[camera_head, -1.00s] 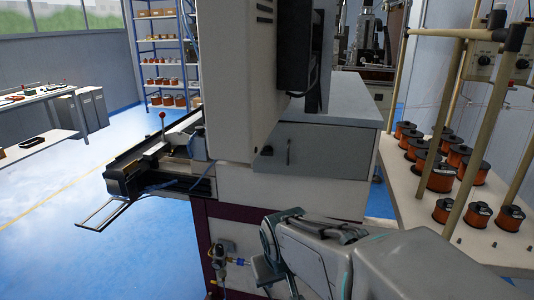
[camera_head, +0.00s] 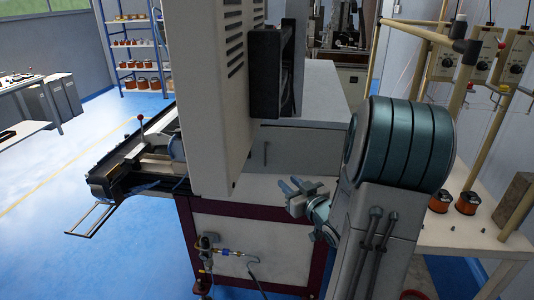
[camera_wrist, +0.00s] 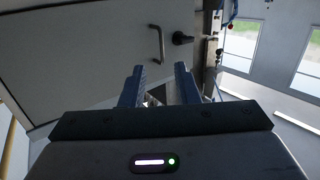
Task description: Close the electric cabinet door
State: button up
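The electric cabinet door seems to be the grey panel (camera_head: 305,153) on the machine's front, right of the tall beige housing. Its small bar handle (camera_head: 266,153) is near its left side. In the wrist view the door (camera_wrist: 90,55) fills the upper left, with the handle (camera_wrist: 160,43) and a black knob (camera_wrist: 182,38) near its right edge. I cannot tell how far it stands open. My gripper (camera_head: 291,184) is in front of and below the panel. In the wrist view my gripper (camera_wrist: 160,69) is open and empty, its fingers apart from the handle.
The tall beige housing (camera_head: 212,90) with a black box (camera_head: 268,75) stands close left of my gripper. A valve with hoses (camera_head: 208,250) is on the machine's lower front. A bench with spools (camera_head: 467,202) is at right. Blue floor (camera_head: 110,255) at left is clear.

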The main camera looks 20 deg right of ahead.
jog(key=p, duration=0.3)
send_near(279, 150)
jog(key=w+a+f, duration=0.2)
jog(key=w+a, duration=0.4)
jog(key=w, duration=0.2)
jog(key=shift+s+r+t, duration=0.2)
jog(key=shift+t, duration=0.2)
grip_shut()
